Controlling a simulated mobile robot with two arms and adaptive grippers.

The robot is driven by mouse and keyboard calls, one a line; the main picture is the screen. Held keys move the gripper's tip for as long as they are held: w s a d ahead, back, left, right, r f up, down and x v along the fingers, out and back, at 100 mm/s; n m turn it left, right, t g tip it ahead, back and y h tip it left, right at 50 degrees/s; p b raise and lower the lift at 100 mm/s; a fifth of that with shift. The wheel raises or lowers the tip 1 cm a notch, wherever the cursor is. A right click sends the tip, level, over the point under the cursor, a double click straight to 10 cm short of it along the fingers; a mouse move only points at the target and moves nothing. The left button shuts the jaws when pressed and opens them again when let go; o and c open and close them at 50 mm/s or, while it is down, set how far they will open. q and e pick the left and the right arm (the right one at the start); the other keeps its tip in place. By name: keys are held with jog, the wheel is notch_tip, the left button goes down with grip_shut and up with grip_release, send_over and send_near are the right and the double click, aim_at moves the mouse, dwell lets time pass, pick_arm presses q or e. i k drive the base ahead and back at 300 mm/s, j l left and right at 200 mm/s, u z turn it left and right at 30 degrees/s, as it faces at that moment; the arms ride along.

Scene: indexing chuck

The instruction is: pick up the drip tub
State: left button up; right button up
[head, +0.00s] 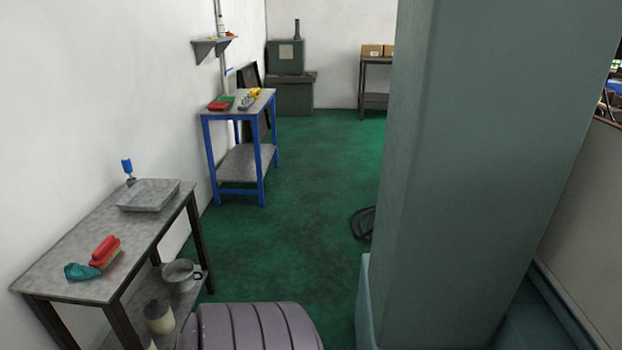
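No label marks the drip tub, and I cannot tell for certain which vessel it is. A shallow grey rectangular tub (149,195) sits on the top of the near left table, toward its far end. A round grey pot-like vessel (181,276) with a handle stands on that table's lower shelf, partly under the top. A dark, low object (362,223) lies on the floor, partly hidden by the big column. Neither of my grippers is in view.
A blue-legged table (262,190) stands beyond. A grey-green column (480,180) blocks the right. The green floor (300,180) between is mostly clear.

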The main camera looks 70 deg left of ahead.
aim_at(179, 275)
jog(key=u, duration=0.95)
jog(key=j+u, duration=0.1)
jog(key=u, duration=1.3)
jog(key=i+u, duration=0.1)
jog(key=u, duration=0.85)
jog(key=i+j+u, duration=0.3)
jog(key=i, duration=0.3)
